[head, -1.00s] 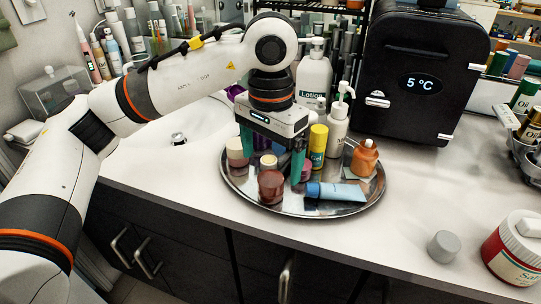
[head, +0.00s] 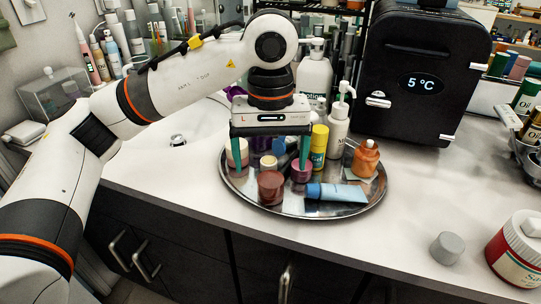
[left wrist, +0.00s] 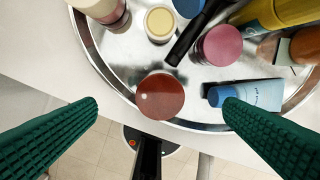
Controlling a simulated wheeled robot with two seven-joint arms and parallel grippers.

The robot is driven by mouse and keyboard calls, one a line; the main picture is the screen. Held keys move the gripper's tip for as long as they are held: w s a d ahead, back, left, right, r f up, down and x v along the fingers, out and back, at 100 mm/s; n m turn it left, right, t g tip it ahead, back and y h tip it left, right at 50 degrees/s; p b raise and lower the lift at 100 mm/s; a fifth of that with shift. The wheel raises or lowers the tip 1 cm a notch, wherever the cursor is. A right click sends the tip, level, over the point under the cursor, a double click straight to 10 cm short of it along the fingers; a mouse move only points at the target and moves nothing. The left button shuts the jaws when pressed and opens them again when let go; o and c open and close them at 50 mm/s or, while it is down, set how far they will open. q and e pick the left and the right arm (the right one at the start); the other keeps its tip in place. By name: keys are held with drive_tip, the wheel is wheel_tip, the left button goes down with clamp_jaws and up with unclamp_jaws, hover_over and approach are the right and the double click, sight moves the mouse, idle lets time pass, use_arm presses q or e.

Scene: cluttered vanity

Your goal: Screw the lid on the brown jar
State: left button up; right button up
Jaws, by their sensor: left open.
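The brown jar (head: 271,187), squat and reddish-brown, stands upright near the front rim of the round silver tray (head: 235,184). In the left wrist view the jar (left wrist: 160,95) shows its glossy round brown top; I cannot tell whether this is a separate lid. My left gripper (head: 265,166) points down over the tray with green fingers spread wide. In the left wrist view the open fingers (left wrist: 161,104) lie to either side of the jar, apart from it, with nothing between them touching. My right gripper is not in view.
A light blue tube (head: 337,192), a pink jar (head: 301,171), a cream-topped jar (head: 268,162), a yellow bottle (head: 318,146) and an orange bottle (head: 365,158) crowd the tray. A small grey cap (head: 446,248) stands on clear counter at right. A black mini fridge (head: 415,75) stands behind.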

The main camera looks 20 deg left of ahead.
use_arm(q)
drive_tip(key=shift+n, duration=0.5)
drive_tip(key=n, duration=0.2)
drive_tip(key=shift+n, duration=0.3)
drive_tip(key=n, duration=0.2)
drive_tip(key=shift+n, duration=0.3)
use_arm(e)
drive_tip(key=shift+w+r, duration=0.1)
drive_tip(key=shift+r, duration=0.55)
